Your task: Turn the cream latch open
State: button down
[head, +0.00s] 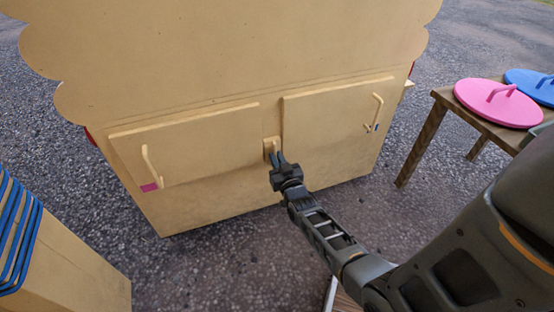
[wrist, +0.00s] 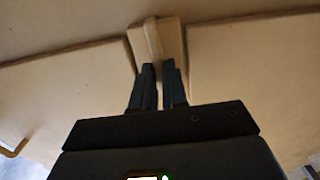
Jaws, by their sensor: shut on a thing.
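The cream latch (head: 269,144) sits on the front of a cream cabinet (head: 230,195), between its two doors. In the wrist view the latch (wrist: 152,40) is a raised bar on a small plate, tilted slightly from upright. My gripper (head: 277,158) reaches it from below. In the wrist view my gripper (wrist: 161,70) has its dark fingers close together, shut on the lower end of the latch bar, which the fingertips partly hide. The left door (head: 195,140) and the right door (head: 335,115) both look closed.
Each door has a cream handle, left (head: 151,165) and right (head: 376,112). A wooden stand (head: 75,270) with blue bars (head: 18,240) is at lower left. Grey ground surrounds the cabinet.

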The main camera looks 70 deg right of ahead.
jog(key=shift+f, duration=0.1)
jog(key=c, duration=1.2)
grip_release()
jog(key=shift+o, duration=0.2)
jog(key=p+v, duration=0.2)
jog(key=v, duration=0.6)
jog(key=shift+d, duration=0.1)
